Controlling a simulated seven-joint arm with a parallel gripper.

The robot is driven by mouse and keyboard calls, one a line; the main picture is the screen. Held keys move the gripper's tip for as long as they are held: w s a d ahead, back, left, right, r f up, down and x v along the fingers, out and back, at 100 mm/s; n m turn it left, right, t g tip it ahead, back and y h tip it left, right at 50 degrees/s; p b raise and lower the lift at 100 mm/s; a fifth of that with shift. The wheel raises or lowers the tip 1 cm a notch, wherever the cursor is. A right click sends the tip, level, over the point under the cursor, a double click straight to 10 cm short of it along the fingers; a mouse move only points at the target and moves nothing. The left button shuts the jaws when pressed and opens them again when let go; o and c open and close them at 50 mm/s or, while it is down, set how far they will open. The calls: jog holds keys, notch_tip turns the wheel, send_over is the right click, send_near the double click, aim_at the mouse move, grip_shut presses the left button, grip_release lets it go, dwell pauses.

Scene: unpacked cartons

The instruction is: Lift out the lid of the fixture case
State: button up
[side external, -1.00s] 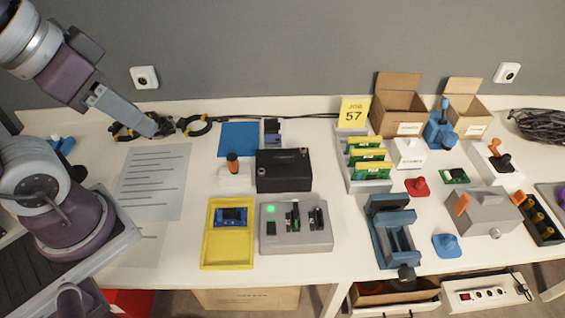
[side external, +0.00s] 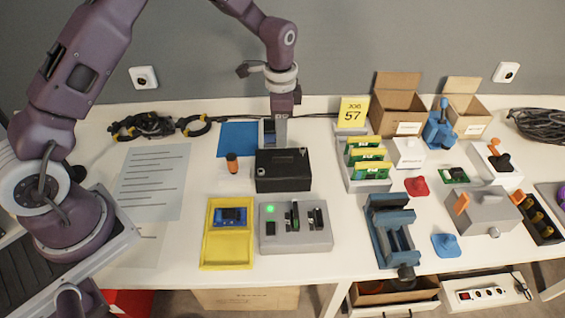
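No label marks the fixture case. The black box (side external: 283,178) at the middle of the table has a dark flat top with small fittings on it, and it looks closed. My gripper (side external: 280,146) points straight down at the back edge of this box, its tips close to the top. I cannot tell whether they touch it or are behind it. The fingers look close together, but the gap between them is not clear. A grey box (side external: 485,214) with an orange part stands at the right, away from my gripper.
An orange-topped item (side external: 232,163) is left of the black box. A grey fixture (side external: 295,236) with a green light and a yellow tray (side external: 228,253) lie in front. Green boards (side external: 368,155) stand in a rack rightward.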

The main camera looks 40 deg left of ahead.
aim_at(282, 155)
jog(key=f, duration=0.7)
jog(key=shift+w+f, duration=0.25)
jog(key=shift+f, duration=0.05)
grip_shut()
